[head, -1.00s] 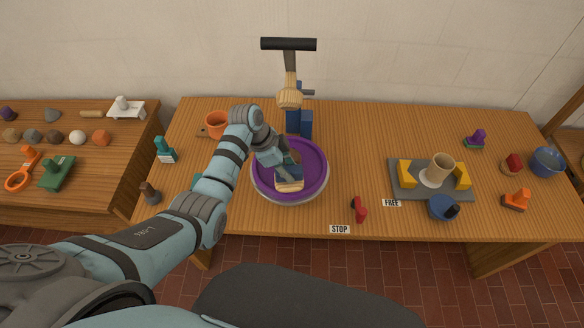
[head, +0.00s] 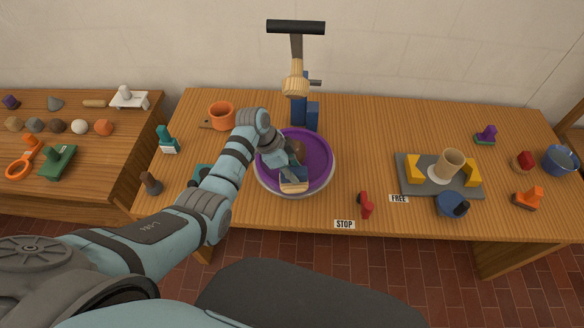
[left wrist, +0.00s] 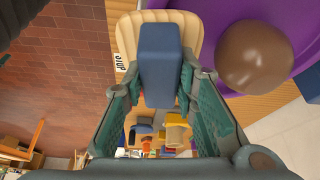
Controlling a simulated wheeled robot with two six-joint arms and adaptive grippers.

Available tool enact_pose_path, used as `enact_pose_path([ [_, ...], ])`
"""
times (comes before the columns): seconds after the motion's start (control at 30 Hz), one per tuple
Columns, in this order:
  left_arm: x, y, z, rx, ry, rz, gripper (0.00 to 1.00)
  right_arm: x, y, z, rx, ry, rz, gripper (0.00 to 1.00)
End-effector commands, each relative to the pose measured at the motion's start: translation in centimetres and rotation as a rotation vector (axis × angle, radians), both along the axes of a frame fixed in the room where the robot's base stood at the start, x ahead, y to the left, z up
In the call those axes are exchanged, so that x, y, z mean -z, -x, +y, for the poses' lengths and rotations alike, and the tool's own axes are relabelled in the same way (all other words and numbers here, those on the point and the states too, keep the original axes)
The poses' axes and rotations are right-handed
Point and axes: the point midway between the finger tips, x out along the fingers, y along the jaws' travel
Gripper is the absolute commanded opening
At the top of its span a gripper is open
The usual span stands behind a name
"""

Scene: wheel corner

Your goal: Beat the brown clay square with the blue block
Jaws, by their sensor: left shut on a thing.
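My left gripper (left wrist: 160,100) is shut on the upright blue handle of the blue block (left wrist: 161,55), which has a pale wooden base. In the head view the blue block (head: 293,185) is at the front part of the purple wheel disc (head: 318,148). The brown clay (left wrist: 253,55) looks like a rounded lump rather than a square. It lies on the disc beside the block, apart from it in the left wrist view. In the head view the clay (head: 298,150) is partly hidden by my gripper. I cannot tell whether the block touches the disc. My right gripper is not in view.
A blue stand with a hammer-like wooden tool (head: 296,85) rises behind the wheel. An orange mug (head: 221,115) and a teal stamp (head: 168,142) stand left. A red lever (head: 366,204) stands front right. A grey board (head: 440,188) with a cup lies further right.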

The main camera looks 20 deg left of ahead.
Motion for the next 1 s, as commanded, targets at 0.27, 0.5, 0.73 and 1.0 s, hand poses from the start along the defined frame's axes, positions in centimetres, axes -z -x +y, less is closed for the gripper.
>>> enact_pose_path([
  [0.27,0.0,0.0,0.0,0.0,0.0,0.0,0.0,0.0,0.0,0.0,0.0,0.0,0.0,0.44],
  [0.5,0.0,-0.3,0.1,0.0,0.0,0.0,0.0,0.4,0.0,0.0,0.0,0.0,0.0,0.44],
  [0.73,0.0,-0.6,0.2,0.0,0.0,0.0,0.0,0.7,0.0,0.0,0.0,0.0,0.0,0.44],
  [1.0,0.1,-0.9,0.3,0.0,0.0,0.0,0.0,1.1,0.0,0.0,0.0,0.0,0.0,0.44],
])
